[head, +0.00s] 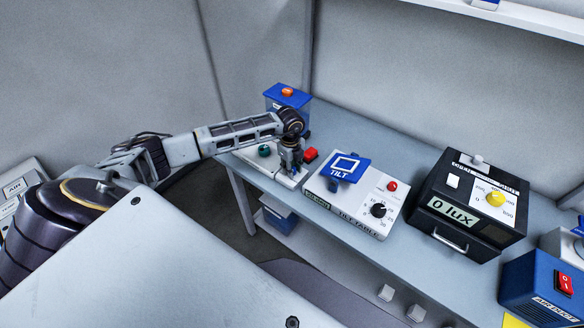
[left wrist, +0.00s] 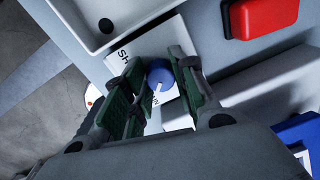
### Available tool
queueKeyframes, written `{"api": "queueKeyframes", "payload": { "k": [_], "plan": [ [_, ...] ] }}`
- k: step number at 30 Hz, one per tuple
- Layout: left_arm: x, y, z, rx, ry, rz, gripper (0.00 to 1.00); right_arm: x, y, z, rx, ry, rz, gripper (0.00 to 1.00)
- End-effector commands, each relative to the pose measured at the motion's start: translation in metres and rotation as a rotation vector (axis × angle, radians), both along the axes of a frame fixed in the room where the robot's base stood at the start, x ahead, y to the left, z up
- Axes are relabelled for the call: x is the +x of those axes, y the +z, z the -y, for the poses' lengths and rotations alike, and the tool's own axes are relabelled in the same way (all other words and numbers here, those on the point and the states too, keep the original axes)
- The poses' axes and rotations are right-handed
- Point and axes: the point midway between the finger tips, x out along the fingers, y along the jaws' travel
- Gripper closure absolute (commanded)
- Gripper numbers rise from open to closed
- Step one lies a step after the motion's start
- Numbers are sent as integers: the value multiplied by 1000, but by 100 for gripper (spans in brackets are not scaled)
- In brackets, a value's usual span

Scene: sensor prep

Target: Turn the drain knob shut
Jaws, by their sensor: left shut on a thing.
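The drain knob (left wrist: 159,73) is a small round blue knob in the left wrist view, on a white label with partly hidden lettering that begins "Sh". A short pale mark shows at its lower edge. My left gripper (head: 291,168) reaches down over the white unit at the table's left end in the head view. Its green-padded fingers stand on both sides of the knob and are shut on it. The gripper hides the knob in the head view. My right gripper is in neither view.
A red block (head: 310,154) and a blue box with an orange button (head: 287,92) are near the gripper. The tilt table unit (head: 358,207) stands just right, and the black lux box (head: 470,205) is further right. A white basin (left wrist: 95,22) borders the knob's label.

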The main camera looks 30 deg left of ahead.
Motion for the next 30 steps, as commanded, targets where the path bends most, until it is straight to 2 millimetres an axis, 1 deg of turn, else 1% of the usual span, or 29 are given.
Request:
{"api": "queueKeyframes", "payload": {
  "k": [7,14,30],
  "plan": [
    [0,0,0,0,-39,1,97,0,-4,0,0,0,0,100],
    [1,-2,0,1,-139,0,97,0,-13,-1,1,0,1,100],
    [2,-2,-1,2,-543,2,97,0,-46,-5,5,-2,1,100]
  ]
}}
